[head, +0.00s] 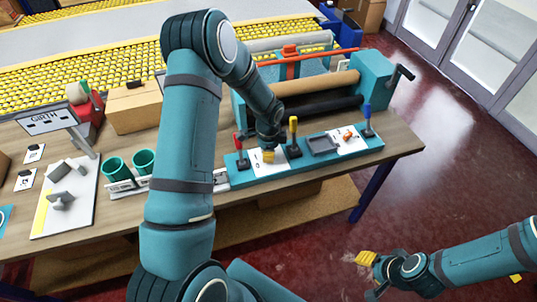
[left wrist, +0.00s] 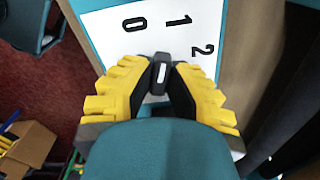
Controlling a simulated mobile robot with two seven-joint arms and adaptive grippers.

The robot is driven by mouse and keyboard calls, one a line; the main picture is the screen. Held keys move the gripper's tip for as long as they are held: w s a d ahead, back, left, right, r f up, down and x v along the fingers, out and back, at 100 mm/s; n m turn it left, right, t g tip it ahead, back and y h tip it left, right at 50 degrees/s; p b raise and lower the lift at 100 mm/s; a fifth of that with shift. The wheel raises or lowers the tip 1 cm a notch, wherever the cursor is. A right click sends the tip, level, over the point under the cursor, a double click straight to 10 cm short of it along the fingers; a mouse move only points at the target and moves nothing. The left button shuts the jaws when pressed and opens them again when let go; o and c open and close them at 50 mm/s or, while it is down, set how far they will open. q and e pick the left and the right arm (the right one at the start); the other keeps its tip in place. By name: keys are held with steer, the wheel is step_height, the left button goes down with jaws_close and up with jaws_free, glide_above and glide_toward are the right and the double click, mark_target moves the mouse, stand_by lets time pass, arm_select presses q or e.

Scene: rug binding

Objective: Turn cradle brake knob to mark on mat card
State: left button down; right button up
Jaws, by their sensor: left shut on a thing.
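The brake knob (left wrist: 161,73) is black with a white line, seen in the left wrist view on a white dial card (left wrist: 100,28) numbered 0, 1 and 2. Its line points roughly between 0 and 1. My left gripper (head: 268,156) is shut on the knob, one yellow finger on each side. In the head view the gripper hides the knob. Small white cards (head: 34,153) with dark marks lie at the left of the table; which is the mat card, and its mark, are too small to tell. My right gripper (head: 366,258) hangs over the floor, its finger gap unclear.
The teal panel (head: 318,133) carries red, yellow and blue upright levers and a grey tray (head: 322,144). Rollers (head: 315,87) stand behind it. Green cups (head: 113,167), a GIRTH sign (head: 46,120) and a cardboard box (head: 132,107) are left.

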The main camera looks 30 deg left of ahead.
arm_select(q)
steer(key=m, duration=0.2)
steer(key=shift+s+f+m, duration=0.1)
steer(key=shift+m, duration=0.3)
steer(key=m, duration=0.2)
steer(key=shift+m+p, duration=0.3)
steer(key=shift+m, duration=0.1)
steer(key=m+p, duration=0.2)
steer(key=m, duration=0.4)
steer(key=shift+m, duration=0.4)
steer(key=c, duration=0.9)
jaws_free()
steer(key=shift+c, duration=0.2)
